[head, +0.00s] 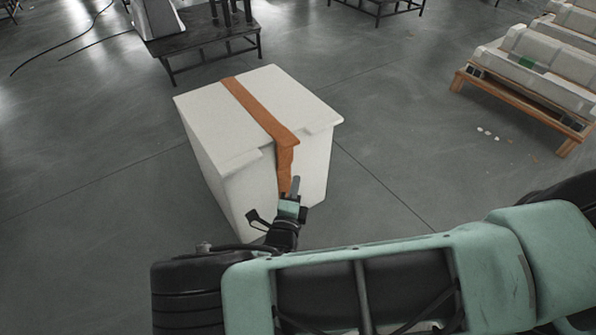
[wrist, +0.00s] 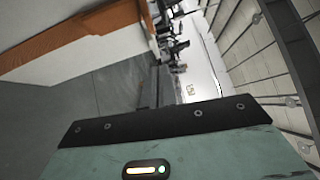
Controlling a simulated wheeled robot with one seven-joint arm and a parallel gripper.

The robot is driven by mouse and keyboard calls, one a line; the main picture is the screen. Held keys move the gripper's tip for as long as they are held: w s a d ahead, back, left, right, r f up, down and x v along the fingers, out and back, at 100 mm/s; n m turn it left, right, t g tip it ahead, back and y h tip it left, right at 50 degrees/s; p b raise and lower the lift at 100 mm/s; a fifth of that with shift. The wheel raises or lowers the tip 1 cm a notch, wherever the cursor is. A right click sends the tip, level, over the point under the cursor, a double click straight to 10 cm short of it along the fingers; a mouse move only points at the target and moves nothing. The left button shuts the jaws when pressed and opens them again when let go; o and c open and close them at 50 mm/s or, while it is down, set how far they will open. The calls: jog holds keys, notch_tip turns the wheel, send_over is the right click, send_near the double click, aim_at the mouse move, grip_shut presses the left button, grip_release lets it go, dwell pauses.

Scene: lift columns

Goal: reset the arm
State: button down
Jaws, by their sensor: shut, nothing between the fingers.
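My gripper (head: 294,187) is small at the far end, shut and empty, in front of the white box's near side. In the head view I cannot tell whether it touches the box. The wrist view shows the teal wrist housing (wrist: 160,155) with a black plate along its edge.
A large white box (head: 215,125) with an orange-brown strip (head: 258,108) stands on the grey floor. A dark low table (head: 205,42) is behind it. White parts lie on a wooden pallet (head: 520,100) at the right. Open floor lies between box and pallet.

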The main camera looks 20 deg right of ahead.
jog(key=shift+v, duration=0.9)
jog(key=s+d+r+m+g+h, duration=0.1)
jog(key=s+d+r+m+g, duration=0.1)
jog(key=s+r+m+g, duration=0.6)
jog(key=s+d+r+m+g, duration=0.25)
jog(key=m+g, duration=0.45)
jog(key=m, duration=0.6)
jog(key=s+a+r+m+g+y, duration=0.1)
jog(key=s+a+r+m+y, duration=0.1)
jog(key=s+r+m+y, duration=0.55)
jog(key=s+a+r+m+g+y, duration=0.1)
jog(key=s+r+m+y, duration=0.3)
jog(key=r+m, duration=0.7)
notch_tip(320, 180, up, 21)
jog(key=h+p, duration=0.1)
jog(key=p, duration=2)
jog(key=shift+s+a, duration=0.25)
jog(key=shift+s, duration=0.15)
jog(key=shift+f+m, duration=0.1)
jog(key=shift+m, duration=0.15)
